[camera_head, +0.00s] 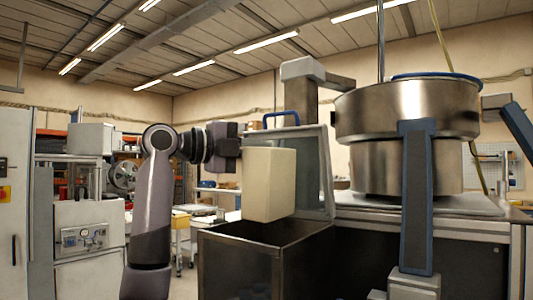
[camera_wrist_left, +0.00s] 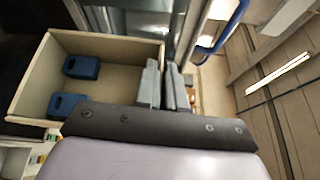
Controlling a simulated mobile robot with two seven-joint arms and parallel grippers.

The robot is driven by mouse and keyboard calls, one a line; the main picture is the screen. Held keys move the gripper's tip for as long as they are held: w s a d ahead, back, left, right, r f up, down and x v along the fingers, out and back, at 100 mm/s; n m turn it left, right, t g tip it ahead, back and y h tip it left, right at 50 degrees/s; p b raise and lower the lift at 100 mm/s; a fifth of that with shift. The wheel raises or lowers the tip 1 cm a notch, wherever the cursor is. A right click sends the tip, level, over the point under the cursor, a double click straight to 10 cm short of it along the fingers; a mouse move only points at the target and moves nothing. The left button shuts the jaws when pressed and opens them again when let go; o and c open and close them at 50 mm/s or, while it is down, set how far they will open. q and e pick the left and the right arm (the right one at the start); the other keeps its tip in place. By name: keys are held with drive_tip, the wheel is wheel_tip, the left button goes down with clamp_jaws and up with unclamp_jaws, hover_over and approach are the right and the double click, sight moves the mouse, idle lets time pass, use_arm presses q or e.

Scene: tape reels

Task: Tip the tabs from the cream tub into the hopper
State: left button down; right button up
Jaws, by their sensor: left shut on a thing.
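The left wrist view looks into the tub (camera_wrist_left: 101,39), where two blue tabs (camera_wrist_left: 82,67) (camera_wrist_left: 66,106) lie apart on the floor; the gripper body may hide more. The left gripper's fingers (camera_wrist_left: 165,88) are shut on the tub's wall. My right gripper is not in view.
The hopper's raised clear lid (camera_head: 312,150) with a blue handle (camera_head: 281,116) stands just behind the tub. A large steel bowl feeder (camera_head: 405,115) on a bench stands to the right. A grey cabinet (camera_head: 88,235) stands at left.

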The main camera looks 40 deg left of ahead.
use_arm(q)
drive_tip(key=shift+s+a+f+n+t+b, duration=0.8)
drive_tip(key=shift+a+n+t+b, duration=1)
drive_tip(key=shift+a+n, duration=1.45)
drive_tip(key=r+m+g+y+p, duration=0.1)
drive_tip(key=m+g+y+p, duration=0.1)
drive_tip(key=m+p, duration=0.2)
drive_tip(key=r+m+g+y+p, duration=0.2)
drive_tip(key=m+g+y+p, duration=0.1)
drive_tip(key=m, duration=0.5)
drive_tip(key=r+m+g+y+p, duration=0.2)
drive_tip(key=m+g+p, duration=0.1)
drive_tip(key=m+p, duration=0.2)
drive_tip(key=shift+w+a+m, duration=0.15)
drive_tip(key=shift+w+m, duration=0.05)
drive_tip(key=shift+m, duration=0.35)
